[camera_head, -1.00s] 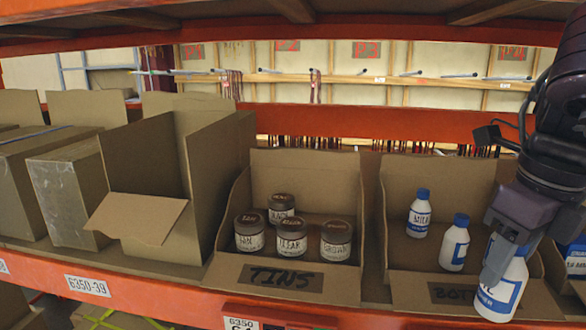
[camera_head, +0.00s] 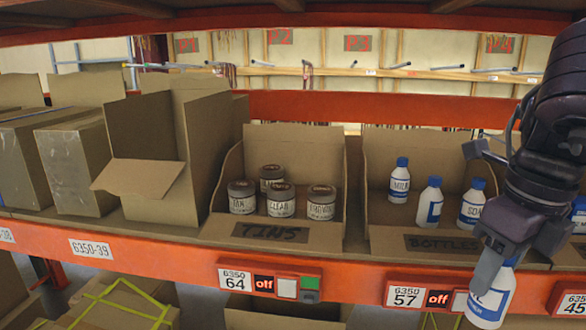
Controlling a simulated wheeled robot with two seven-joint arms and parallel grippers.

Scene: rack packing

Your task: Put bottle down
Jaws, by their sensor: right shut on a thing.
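My right gripper (camera_head: 490,262) is shut on a white bottle (camera_head: 489,304) with a blue label, in front of the orange shelf edge and below the front of the bottles box (camera_head: 440,243). Part of the held bottle is hidden by the gripper. Inside the bottles box stand three white bottles with blue caps: one at the left (camera_head: 399,182), one in the middle (camera_head: 430,201) and one at the right (camera_head: 472,203). My left gripper does not show.
A tins box (camera_head: 270,234) with several brown-lidded jars stands left of the bottles box. An open cardboard box (camera_head: 150,215) is further left. The orange shelf beam (camera_head: 345,285) carries labels and small button units. More boxes lie below.

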